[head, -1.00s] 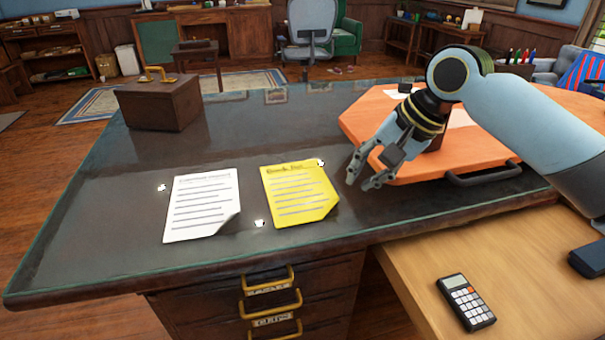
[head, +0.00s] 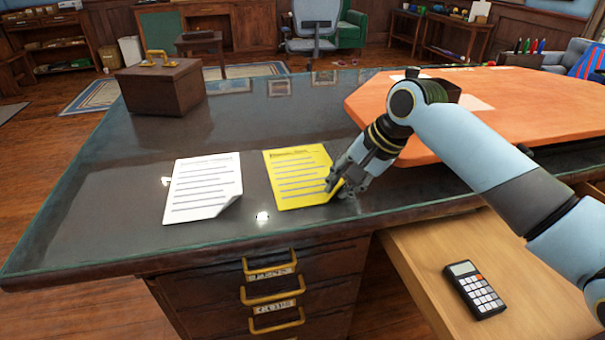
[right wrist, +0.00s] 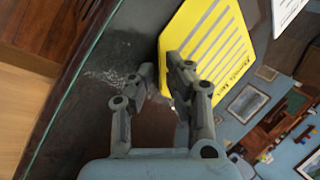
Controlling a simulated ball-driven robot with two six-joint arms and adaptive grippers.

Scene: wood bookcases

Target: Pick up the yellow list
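The yellow list (head: 295,175) lies flat on the dark desktop, right of a white list (head: 203,188). My right gripper (head: 340,187) is low over the desk at the yellow list's lower right corner and hides part of that edge. In the right wrist view, the two fingertips (right wrist: 160,75) are apart. One finger overlaps the edge of the yellow list (right wrist: 210,45); the other is over bare desk. I cannot tell whether the fingers touch the paper. My left gripper is not in view.
A brown box (head: 163,86) with a gold handle stands at the desk's back left. An orange board (head: 520,100) covers the right side. A calculator (head: 474,289) lies on a lighter wood surface at lower right. The left part of the desktop (head: 110,215) is clear.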

